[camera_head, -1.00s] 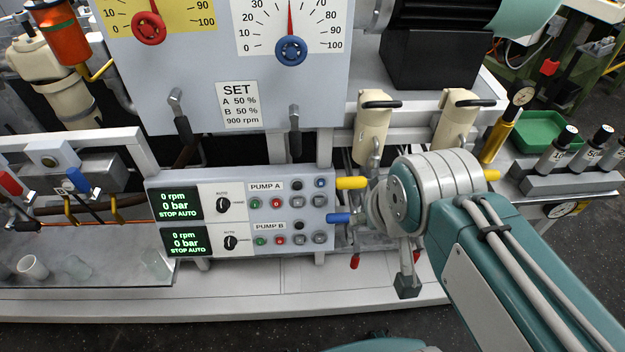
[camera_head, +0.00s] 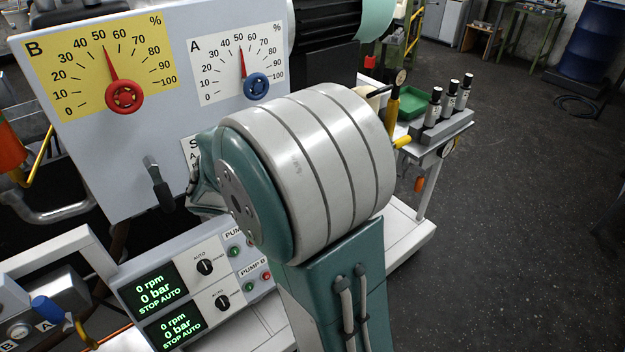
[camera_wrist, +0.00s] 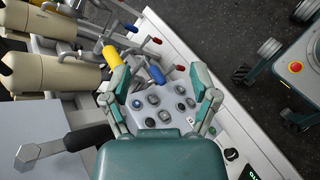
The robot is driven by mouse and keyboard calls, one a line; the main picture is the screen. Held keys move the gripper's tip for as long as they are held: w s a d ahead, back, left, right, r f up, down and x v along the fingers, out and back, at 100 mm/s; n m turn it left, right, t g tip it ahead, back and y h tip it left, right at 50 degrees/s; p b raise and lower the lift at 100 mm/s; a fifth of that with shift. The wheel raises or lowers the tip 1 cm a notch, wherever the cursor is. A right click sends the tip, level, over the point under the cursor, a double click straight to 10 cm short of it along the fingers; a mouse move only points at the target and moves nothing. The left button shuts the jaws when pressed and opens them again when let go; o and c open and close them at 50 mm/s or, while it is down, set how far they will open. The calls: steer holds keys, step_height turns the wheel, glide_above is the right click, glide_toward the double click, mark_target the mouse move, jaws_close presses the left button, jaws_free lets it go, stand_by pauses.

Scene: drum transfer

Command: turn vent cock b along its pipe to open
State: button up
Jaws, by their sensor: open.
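A lever with a black grip and grey metal end (camera_head: 158,183) sits on the front of the grey panel in the head view. A similar black-gripped lever (camera_wrist: 88,137) with a hexagonal end lies at the lower left of the wrist view.
Yellow (camera_wrist: 115,55) and blue (camera_wrist: 156,75) handles lie by the fingertips, with small red-tipped levers (camera_wrist: 157,41) beyond. Beige cylinders (camera_wrist: 45,72) stand at left. Dial panel (camera_head: 90,150) stands behind my arm. Dark floor (camera_head: 510,220) is open at right.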

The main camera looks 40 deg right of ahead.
steer(key=w+d+f+n+t+h, duration=0.2)
steer(key=w+d+f+n+h, duration=0.55)
steer(key=w+f, duration=0.25)
steer(key=shift+n, duration=0.35)
steer(key=d, duration=0.3)
steer(key=s+d, duration=0.1)
steer(key=d, duration=0.6)
steer(key=shift+s+r, duration=0.2)
steer(key=shift+s, duration=0.15)
steer(key=shift+c, duration=0.3)
jaws_close()
